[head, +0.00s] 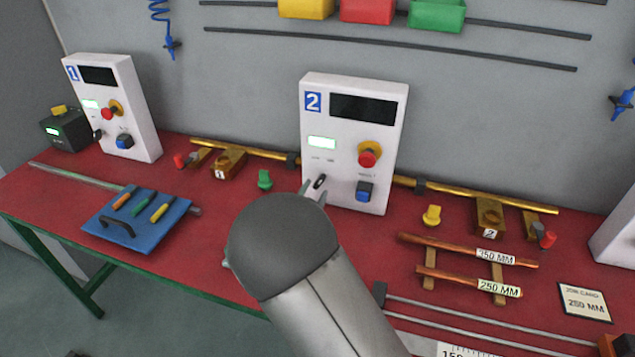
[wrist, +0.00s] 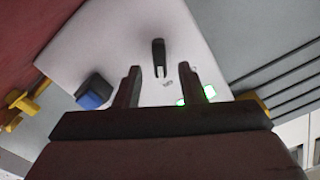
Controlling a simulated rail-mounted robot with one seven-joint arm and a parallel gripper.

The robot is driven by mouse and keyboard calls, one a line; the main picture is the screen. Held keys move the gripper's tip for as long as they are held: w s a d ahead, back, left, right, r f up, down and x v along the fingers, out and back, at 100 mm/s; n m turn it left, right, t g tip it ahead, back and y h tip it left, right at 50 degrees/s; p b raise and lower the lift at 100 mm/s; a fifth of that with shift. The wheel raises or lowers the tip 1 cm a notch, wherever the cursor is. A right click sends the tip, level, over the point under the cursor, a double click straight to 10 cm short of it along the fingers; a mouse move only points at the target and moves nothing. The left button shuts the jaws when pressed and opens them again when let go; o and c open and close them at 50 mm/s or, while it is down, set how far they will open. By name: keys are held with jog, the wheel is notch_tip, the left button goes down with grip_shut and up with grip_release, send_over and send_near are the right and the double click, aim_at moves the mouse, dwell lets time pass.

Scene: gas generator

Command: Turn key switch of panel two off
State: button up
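Panel two (head: 348,115) is a white box with a blue "2" label, standing on the red bench; its face fills much of the wrist view (wrist: 125,35). Its black key switch (head: 320,181) is at the lower left of the face, and its handle leans slightly in the head view. In the wrist view the dark key (wrist: 158,50) stands out between and just beyond my fingertips. My gripper (wrist: 161,70) is open, with a gap on both sides of the key. In the head view my arm hides most of the gripper; only finger parts (head: 315,191) show beside the key.
On panel two, a blue button (head: 364,191) and a red emergency stop (head: 368,156) lie right of the key. A lit green display (head: 322,143) is above it. Panel one (head: 125,105) stands at left. A brass pipe (head: 455,195) runs along the bench.

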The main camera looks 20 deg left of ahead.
aim_at(317, 184)
jog(key=shift+w, duration=1.6)
grip_shut()
jog(key=shift+n, duration=1.3)
jog(key=n, duration=0.3)
jog(key=shift+n+b, duration=0.3)
jog(key=shift+b, duration=0.1)
jog(key=n+p, duration=0.1)
jog(key=n, duration=0.4)
jog(key=shift+a+n, duration=0.15)
jog(key=shift+n, duration=0.15)
